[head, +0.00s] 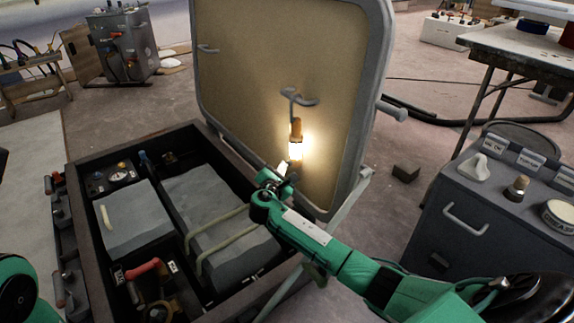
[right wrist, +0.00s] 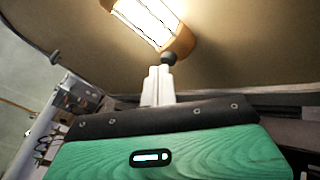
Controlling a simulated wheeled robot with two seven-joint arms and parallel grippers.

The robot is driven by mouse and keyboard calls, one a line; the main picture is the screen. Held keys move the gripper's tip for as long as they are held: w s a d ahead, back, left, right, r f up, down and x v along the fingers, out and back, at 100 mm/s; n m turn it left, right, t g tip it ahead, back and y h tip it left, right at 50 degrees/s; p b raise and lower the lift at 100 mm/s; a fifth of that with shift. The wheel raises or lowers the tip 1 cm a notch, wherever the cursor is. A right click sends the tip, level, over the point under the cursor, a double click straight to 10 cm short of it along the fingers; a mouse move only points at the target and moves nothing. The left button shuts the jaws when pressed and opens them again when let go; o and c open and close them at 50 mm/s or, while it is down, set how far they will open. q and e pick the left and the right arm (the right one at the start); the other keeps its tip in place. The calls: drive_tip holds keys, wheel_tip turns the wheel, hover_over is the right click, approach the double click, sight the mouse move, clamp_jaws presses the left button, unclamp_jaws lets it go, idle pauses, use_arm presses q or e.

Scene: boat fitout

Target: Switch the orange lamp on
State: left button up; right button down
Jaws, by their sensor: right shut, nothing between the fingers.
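The orange lamp (head: 296,140) hangs from a hook on the inside of the raised hatch lid. Its tube is lit and throws a bright glow on the lid. In the right wrist view the lit lamp (right wrist: 150,20) has an orange housing with a dark round knob at its lower end. My right gripper (head: 283,176) is shut and empty, just below the lamp. In the right wrist view its white fingers (right wrist: 157,85) point up at the knob, very close; I cannot tell if they touch. Of my left arm only a green part shows at the lower left; its gripper is out of view.
The raised lid (head: 250,80) stands behind the open locker (head: 75,190), which holds grey batteries and a red-handled switch. A grey cabinet (head: 440,240) with small items on top stands at right. A small dark block (head: 406,173) lies on the floor.

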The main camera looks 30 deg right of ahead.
drive_tip(key=shift+a, duration=0.15)
drive_tip(key=shift+s+a+p, duration=0.1)
drive_tip(key=shift+a+p, duration=0.35)
drive_tip(key=shift+a, duration=0.25)
drive_tip(key=shift+a, duration=0.1)
drive_tip(key=a, duration=0.1)
drive_tip(key=a+p, duration=0.1)
drive_tip(key=a, duration=0.2)
drive_tip(key=shift+s+a+p, duration=0.4)
